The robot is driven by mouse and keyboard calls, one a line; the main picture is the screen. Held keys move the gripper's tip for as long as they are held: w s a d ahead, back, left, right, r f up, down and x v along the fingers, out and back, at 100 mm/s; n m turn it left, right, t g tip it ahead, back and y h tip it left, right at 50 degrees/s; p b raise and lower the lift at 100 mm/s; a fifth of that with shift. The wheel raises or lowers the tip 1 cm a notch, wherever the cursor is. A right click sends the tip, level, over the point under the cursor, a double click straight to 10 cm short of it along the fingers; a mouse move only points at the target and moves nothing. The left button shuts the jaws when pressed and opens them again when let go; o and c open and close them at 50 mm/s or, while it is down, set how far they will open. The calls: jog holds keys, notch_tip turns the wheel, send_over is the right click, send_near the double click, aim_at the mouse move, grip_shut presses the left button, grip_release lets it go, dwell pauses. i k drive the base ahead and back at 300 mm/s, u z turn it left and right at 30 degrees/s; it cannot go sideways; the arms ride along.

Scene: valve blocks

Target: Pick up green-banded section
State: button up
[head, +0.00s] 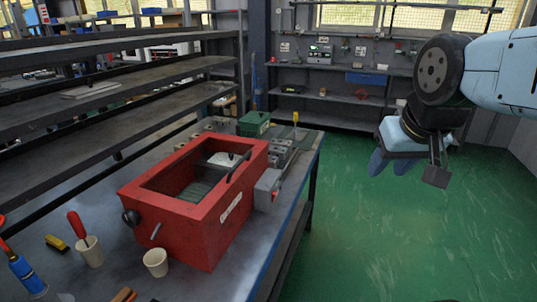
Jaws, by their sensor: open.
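Several grey valve blocks (285,156) stand in a row on the bench, just right of the red box. A grey block with a red part (268,186) sits at the near end of this row. I cannot make out which of them is the green-banded section. A green box (254,123) stands behind the red box. My gripper (389,166) is open and empty. It hangs over the green floor at the right, apart from the bench and the blocks.
The open-topped red box (213,222) stands on the bench (215,284), with a pale plate inside. Paper cups (155,262), a red-handled tool (77,225) and a yellow brush (57,243) are in front. Shelves (105,91) rise along the left. The floor right of the bench is clear.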

aim_at(282, 152)
jog(key=z, duration=0.15)
jog(key=i, duration=0.9)
jog(key=u, duration=0.1)
